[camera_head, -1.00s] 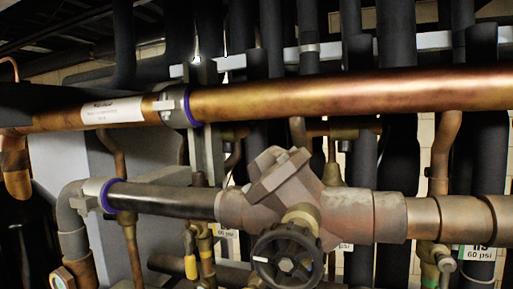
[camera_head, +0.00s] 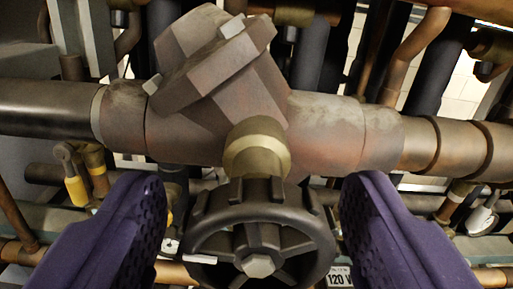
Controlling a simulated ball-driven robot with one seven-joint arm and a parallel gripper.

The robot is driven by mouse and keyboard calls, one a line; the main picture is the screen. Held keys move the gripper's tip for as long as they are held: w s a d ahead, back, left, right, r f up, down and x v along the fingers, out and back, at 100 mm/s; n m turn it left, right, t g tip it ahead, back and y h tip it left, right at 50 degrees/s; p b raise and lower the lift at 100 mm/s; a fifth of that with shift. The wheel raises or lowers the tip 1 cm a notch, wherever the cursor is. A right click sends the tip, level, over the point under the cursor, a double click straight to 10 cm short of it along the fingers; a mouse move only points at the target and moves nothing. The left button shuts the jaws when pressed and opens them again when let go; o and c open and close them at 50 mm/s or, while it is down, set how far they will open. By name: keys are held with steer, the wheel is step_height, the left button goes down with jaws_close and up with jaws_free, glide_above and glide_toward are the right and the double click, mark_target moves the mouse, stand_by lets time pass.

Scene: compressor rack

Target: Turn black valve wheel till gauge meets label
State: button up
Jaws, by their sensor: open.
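The black valve wheel (camera_head: 258,240) is at the bottom middle, a spoked handwheel with a pale hex nut at its centre. A brass collar (camera_head: 257,150) joins it to the large brown valve body (camera_head: 215,85) above. My gripper (camera_head: 256,205) is open, with one purple finger on each side of the wheel. Gaps show between the fingers and the rim, and I cannot tell whether the fingertips reach the wheel's depth. A label reading "120" (camera_head: 340,276) is partly cut off at the bottom, right of the wheel. I cannot make out a gauge face.
A dark pipe (camera_head: 45,108) runs left from the valve and a copper-brown pipe (camera_head: 455,148) runs right. A yellow-handled small valve (camera_head: 76,188) is at the left. Vertical pipes crowd the space behind, and thinner pipes cross below.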

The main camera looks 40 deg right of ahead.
steer(key=shift+w+d, duration=0.25)
steer(key=shift+w, duration=0.05)
steer(key=c, duration=1)
steer(key=shift+b, duration=0.35)
steer(key=m+b, duration=0.2)
steer(key=m, duration=0.1)
steer(key=shift+f, duration=0.15)
steer(key=shift+m+b, duration=1.25)
steer(key=shift+m, duration=0.15)
